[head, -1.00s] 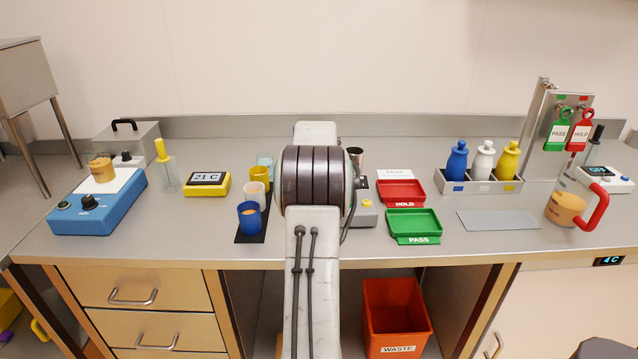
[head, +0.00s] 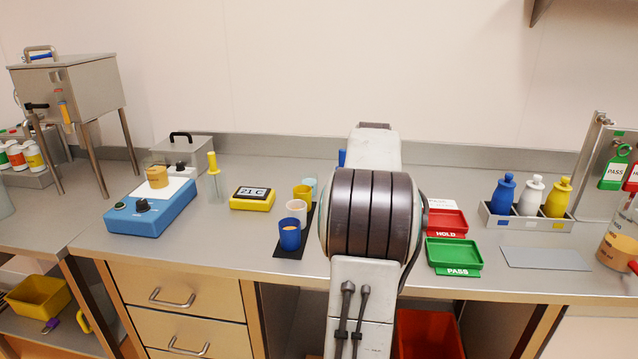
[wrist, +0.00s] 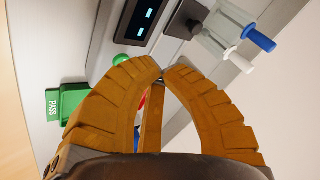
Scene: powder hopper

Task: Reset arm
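My gripper (wrist: 162,73) shows in the wrist view as two ribbed orange-brown fingers. They bow outward and their tips come together, with nothing seen held between them. In the head view my arm rises in the middle and hides the gripper. Behind the fingers in the wrist view is a grey device with a dark display (wrist: 138,22) and a black knob. The green PASS tray (wrist: 69,103) is at the left there. It also shows in the head view (head: 454,254), just right of my arm.
A blue stirrer unit (head: 150,208), yellow thermometer box (head: 252,198) and several cups (head: 289,234) stand left of my arm. The red HOLD tray (head: 447,222) and bottle rack (head: 525,219) stand right. A steel hopper (head: 72,90) is far left.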

